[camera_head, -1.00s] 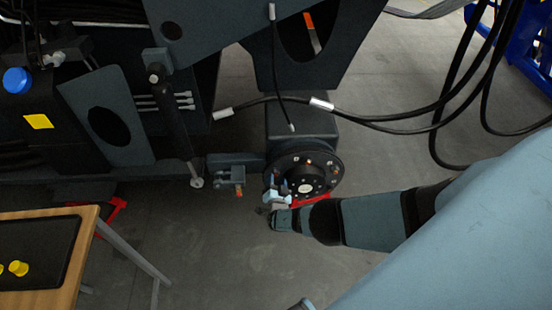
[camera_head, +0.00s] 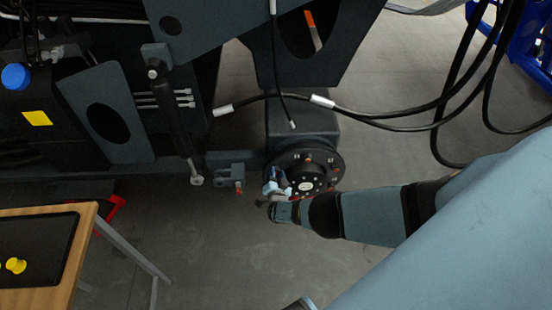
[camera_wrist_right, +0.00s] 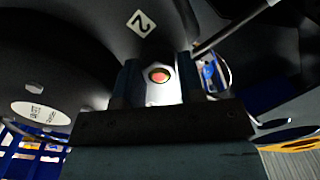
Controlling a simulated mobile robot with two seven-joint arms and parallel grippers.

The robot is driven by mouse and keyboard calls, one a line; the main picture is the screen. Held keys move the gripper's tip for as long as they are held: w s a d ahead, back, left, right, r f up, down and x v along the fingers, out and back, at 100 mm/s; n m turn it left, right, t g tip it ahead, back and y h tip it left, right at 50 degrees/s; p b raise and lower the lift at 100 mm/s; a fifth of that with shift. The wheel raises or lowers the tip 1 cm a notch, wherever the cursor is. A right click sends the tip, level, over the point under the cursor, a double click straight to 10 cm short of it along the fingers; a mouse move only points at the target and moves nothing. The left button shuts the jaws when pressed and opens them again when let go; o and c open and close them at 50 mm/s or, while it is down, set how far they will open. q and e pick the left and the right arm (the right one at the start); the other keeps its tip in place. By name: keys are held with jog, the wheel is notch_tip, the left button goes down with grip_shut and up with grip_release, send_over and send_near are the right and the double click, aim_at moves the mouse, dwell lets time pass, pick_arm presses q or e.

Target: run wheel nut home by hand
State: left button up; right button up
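The round black wheel hub (camera_head: 318,160) sits in the middle of the head view, with several small studs around its face. My right gripper (camera_head: 274,188) reaches in from the right and is at the hub's lower left edge. In the right wrist view its two fingers (camera_wrist_right: 162,82) stand either side of a round red-tipped stud end with a thin yellowish ring (camera_wrist_right: 159,75). Bright metal fills the space between the fingers; I cannot tell whether they touch a nut. A white label marked 2 (camera_wrist_right: 140,22) is above.
A wooden table (camera_head: 80,225) with a black tray (camera_head: 45,240) holding yellow pieces stands at lower left. Black hoses (camera_head: 440,112) hang at the right. A cylinder (camera_head: 178,125) and bracket (camera_head: 225,160) are left of the hub. The floor below is clear.

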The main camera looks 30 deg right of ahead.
grip_shut()
jog(key=m+b, duration=0.1)
jog(key=m, duration=0.4)
jog(key=m+b, duration=0.1)
jog(key=m, duration=0.5)
jog(key=m+b, duration=0.1)
jog(key=m, duration=0.4)
jog(key=shift+w+d+f+m, duration=0.15)
jog(key=shift+f+m, duration=0.1)
jog(key=shift+m, duration=0.15)
jog(key=shift+o, duration=0.2)
grip_release()
jog(key=shift+r+m, duration=0.15)
jog(key=shift+m, duration=0.55)
jog(key=o, duration=0.4)
jog(key=shift+r, duration=0.15)
jog(key=shift+c, duration=0.2)
jog(key=shift+o, duration=0.8)
pick_arm(q)
jog(key=shift+w+d+r+p, duration=0.25)
jog(key=shift+r+p, duration=0.2)
jog(key=shift+p, duration=0.7)
pick_arm(e)
jog(key=shift+v, duration=2.55)
